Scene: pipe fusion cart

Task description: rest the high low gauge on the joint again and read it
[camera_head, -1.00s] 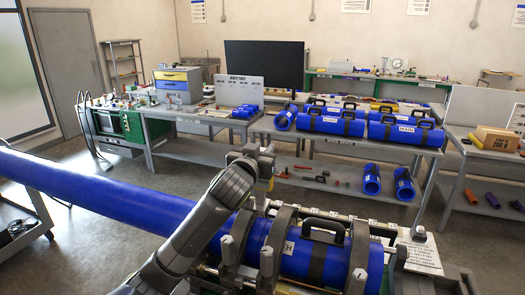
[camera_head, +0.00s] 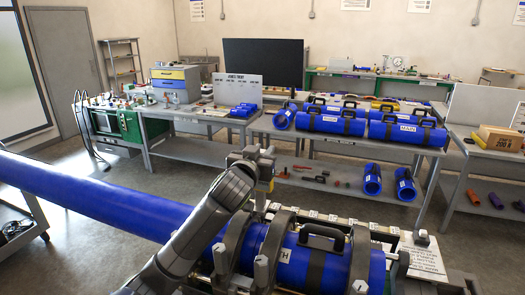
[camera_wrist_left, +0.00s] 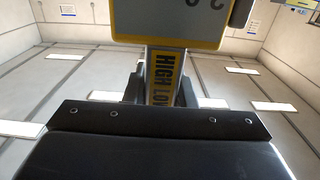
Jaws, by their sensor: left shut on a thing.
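My left gripper (camera_head: 262,168) is raised above the fusion clamps, shut on the high low gauge (camera_wrist_left: 163,72). The left wrist view shows the gauge's yellow stem lettered "HIGH LO" between the fingers, with part of its grey, yellow-edged display body above; the reading is cut off. In the head view the gauge is small and partly hidden by the gripper. A long blue pipe (camera_head: 110,196) runs in from the left. A short blue pipe with a black handle (camera_head: 322,266) lies in the clamps (camera_head: 272,250). My left arm hides part of the joint area. The right gripper is not in view.
A bench with a monitor (camera_head: 263,62) and drawers (camera_head: 175,82) stands behind. A table beside it holds several blue pipe pieces (camera_head: 335,122). A printed plate (camera_head: 425,258) lies at the cart's right end. Open floor lies behind the long pipe.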

